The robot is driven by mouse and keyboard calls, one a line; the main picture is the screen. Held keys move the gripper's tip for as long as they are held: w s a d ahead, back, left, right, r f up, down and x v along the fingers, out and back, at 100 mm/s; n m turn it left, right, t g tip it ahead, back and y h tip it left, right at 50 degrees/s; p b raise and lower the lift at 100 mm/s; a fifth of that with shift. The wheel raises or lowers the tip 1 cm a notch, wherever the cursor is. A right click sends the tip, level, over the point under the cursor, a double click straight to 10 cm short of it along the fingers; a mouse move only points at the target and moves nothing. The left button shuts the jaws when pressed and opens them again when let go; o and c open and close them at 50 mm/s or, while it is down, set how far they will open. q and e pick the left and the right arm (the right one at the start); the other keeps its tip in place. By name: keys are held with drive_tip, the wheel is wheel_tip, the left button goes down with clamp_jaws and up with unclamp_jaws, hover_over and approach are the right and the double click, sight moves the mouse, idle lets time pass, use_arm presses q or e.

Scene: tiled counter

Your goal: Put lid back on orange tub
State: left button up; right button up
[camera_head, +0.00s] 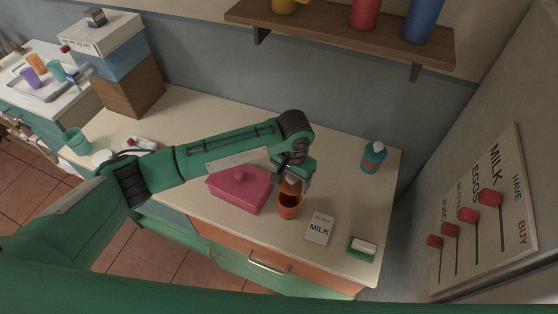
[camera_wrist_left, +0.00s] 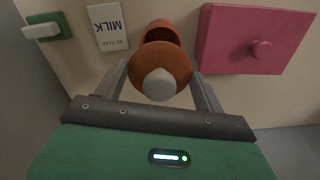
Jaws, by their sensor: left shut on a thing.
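The orange tub (camera_head: 288,211) stands upright on the counter, its dark open mouth partly visible. It also shows in the left wrist view (camera_wrist_left: 163,34), partly hidden behind the lid. The orange lid (camera_wrist_left: 178,66) with a pale knob is between the fingers of my left gripper (camera_wrist_left: 161,84). In the head view, my left gripper (camera_head: 294,178) is just above and behind the tub, shut on the lid, which is largely hidden there. The lid is not seated on the tub. My right gripper is not in view.
A pink lidded box (camera_head: 240,190) stands close left of the tub. A milk card (camera_head: 320,228) and a green-and-white sponge (camera_head: 362,248) lie to the right. A teal bottle (camera_head: 373,158) stands at the back right. A wooden shelf (camera_head: 340,35) hangs above.

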use_arm(q)
drive_tip(key=shift+s+a+f, duration=0.1)
drive_tip(key=shift+s, duration=0.05)
drive_tip(key=shift+f, duration=0.15)
drive_tip(key=shift+f+b, duration=0.8)
drive_tip(key=shift+b, duration=0.3)
wheel_tip(320, 180, down, 3)
drive_tip(key=b, duration=0.3)
drive_tip(key=shift+r, duration=0.15)
drive_tip(key=shift+f, duration=0.9)
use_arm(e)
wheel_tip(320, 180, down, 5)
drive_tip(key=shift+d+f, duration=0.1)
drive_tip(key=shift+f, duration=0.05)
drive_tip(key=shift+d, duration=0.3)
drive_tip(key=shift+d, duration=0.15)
